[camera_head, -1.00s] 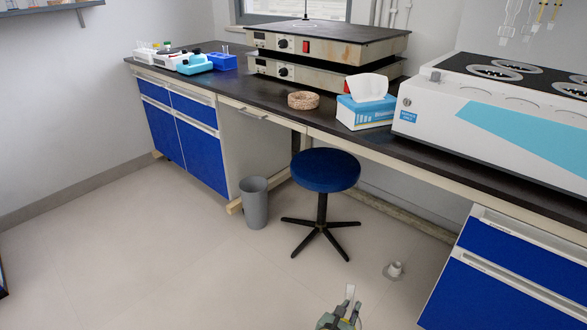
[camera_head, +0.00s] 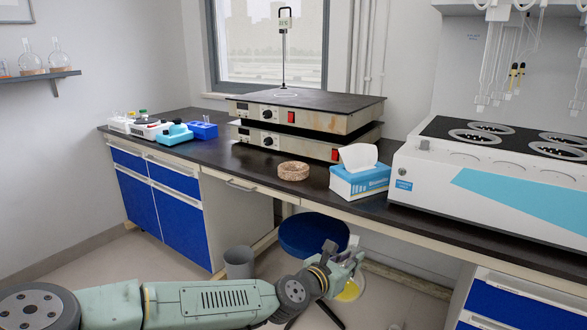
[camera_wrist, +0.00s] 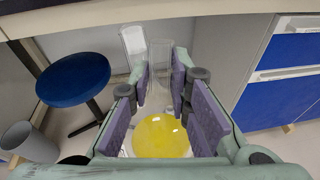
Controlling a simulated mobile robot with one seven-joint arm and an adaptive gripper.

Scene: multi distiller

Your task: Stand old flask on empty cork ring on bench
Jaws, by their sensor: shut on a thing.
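The flask is clear glass with yellow liquid in its round bulb. In the wrist view its bulb (camera_wrist: 162,137) lies between the purple finger pads and its clear neck (camera_wrist: 160,62) points up the picture. My gripper (camera_wrist: 162,90) is shut on it. In the head view my gripper (camera_head: 346,260) is in front of the blue stool, below the bench top, and the yellow of the flask (camera_head: 350,290) shows beneath it, partly hidden. The cork ring (camera_head: 293,171) lies empty on the dark bench (camera_head: 262,181), left of the tissue box, apart from the flask.
The tissue box (camera_head: 360,181) stands right of the ring, stacked hotplates (camera_head: 300,125) behind it. A white bath unit (camera_head: 480,185) fills the right of the bench. The stool (camera_head: 305,236) and grey bin (camera_head: 239,262) are below. Other flasks (camera_head: 58,57) stand on a wall shelf.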

